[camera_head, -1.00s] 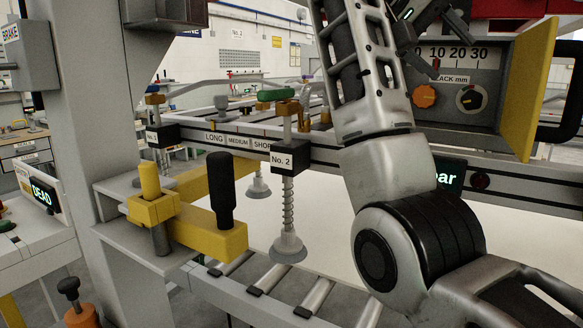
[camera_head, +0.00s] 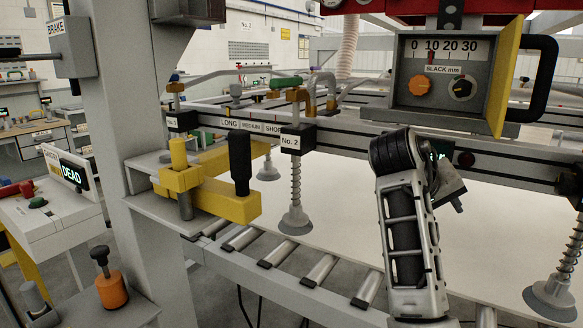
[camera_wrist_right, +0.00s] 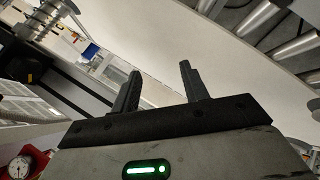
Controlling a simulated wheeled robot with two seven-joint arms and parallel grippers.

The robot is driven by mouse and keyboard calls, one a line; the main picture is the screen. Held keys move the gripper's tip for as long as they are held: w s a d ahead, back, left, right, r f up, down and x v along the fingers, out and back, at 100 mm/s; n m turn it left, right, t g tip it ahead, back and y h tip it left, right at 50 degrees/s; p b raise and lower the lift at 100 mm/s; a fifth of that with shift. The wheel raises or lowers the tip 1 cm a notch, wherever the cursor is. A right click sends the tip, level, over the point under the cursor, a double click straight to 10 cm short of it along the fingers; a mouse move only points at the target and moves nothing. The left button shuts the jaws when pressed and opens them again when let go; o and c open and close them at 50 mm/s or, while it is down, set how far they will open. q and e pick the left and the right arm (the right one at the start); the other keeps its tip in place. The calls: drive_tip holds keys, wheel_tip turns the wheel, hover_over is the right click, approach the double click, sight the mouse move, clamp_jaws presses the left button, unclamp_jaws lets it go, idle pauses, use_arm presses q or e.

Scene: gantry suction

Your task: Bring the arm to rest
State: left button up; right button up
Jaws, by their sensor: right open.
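My right arm (camera_head: 405,225) rises from the bottom of the head view, its elbow high in front of the white sheet. My right gripper (camera_head: 454,198) is half hidden behind the arm there. In the right wrist view, my right gripper (camera_wrist_right: 158,78) is open, its two dark fingers apart with nothing between them. My left gripper is not in view.
A pale sheet (camera_head: 330,200) lies on rollers (camera_head: 318,270). Above it hang suction cups (camera_head: 295,222) on a grey beam (camera_head: 350,145). A yellow clamp (camera_head: 225,200) juts from a grey post (camera_head: 125,110) at left. A slack gauge box (camera_head: 455,95) stands at upper right.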

drive_tip(key=s+f+y, duration=0.1)
drive_tip(key=s+f, duration=0.3)
drive_tip(key=f, duration=0.3)
drive_tip(key=s+f+n+y, duration=0.1)
drive_tip(key=s+f, duration=0.3)
drive_tip(key=f, duration=0.3)
drive_tip(key=s+f+y, duration=0.1)
drive_tip(key=s+f, duration=0.3)
drive_tip(key=f, duration=0.3)
drive_tip(key=s+a+f+y, duration=0.2)
drive_tip(key=s+f, duration=0.1)
drive_tip(key=s, duration=0.4)
drive_tip(key=s+a+f+n+g+y, duration=0.1)
drive_tip(key=s+a+f+y, duration=0.1)
drive_tip(key=s, duration=0.5)
drive_tip(key=s+a+f+y, duration=0.2)
drive_tip(key=s+f, duration=0.1)
drive_tip(key=s, duration=0.3)
drive_tip(key=w+a+f+t+y, duration=0.1)
drive_tip(key=w+a+f+t, duration=0.3)
drive_tip(key=f, duration=0.4)
drive_tip(key=shift+w+a+n+t+y, duration=0.35)
drive_tip(key=shift+w+t, duration=0.25)
drive_tip(key=shift+t, duration=0.4)
drive_tip(key=shift+f, duration=0.1)
